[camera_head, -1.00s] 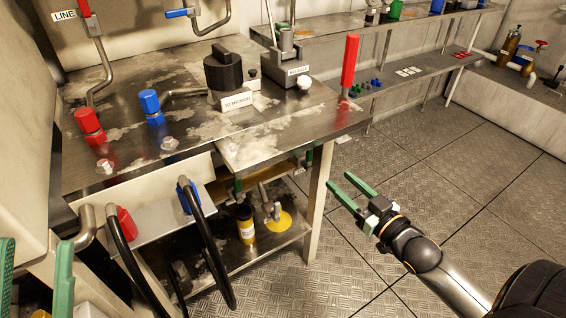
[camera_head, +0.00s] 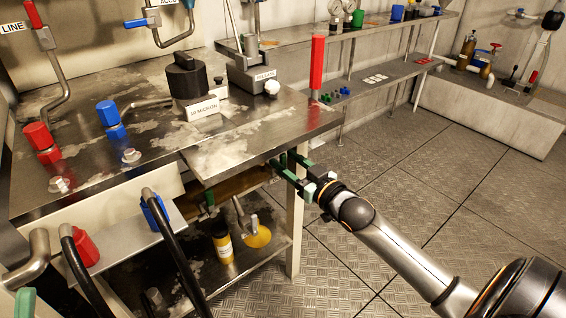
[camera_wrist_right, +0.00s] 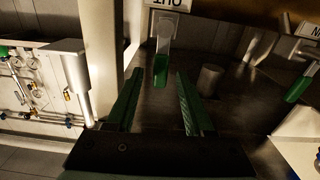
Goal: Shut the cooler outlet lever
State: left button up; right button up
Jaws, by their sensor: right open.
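A lever with a green grip (camera_wrist_right: 161,70) and a grey metal stem shows in the right wrist view, below an upside-down label (camera_wrist_right: 168,4) that appears to read OUT. My right gripper (camera_wrist_right: 157,85) is open, its green fingers on either side of the lever's line; contact cannot be told. In the head view, my right gripper (camera_head: 284,169) is at the table's front right underside, by the leg. There it hides most of this lever. A second green lever (camera_wrist_right: 299,88) is at the right of the wrist view. One green fingertip of my left gripper (camera_head: 25,302) shows at the bottom left.
The steel table edge (camera_head: 270,150) is just above my right gripper, and a pale table leg (camera_head: 295,235) is close below. A lower shelf holds a yellow bottle (camera_head: 222,242). Black hoses (camera_head: 176,250) hang at the front left. The floor at right is clear.

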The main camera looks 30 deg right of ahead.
jog(key=shift+w, duration=0.85)
jog(key=shift+c, duration=0.4)
grip_shut()
jog(key=shift+a, duration=0.1)
dwell(0.4)
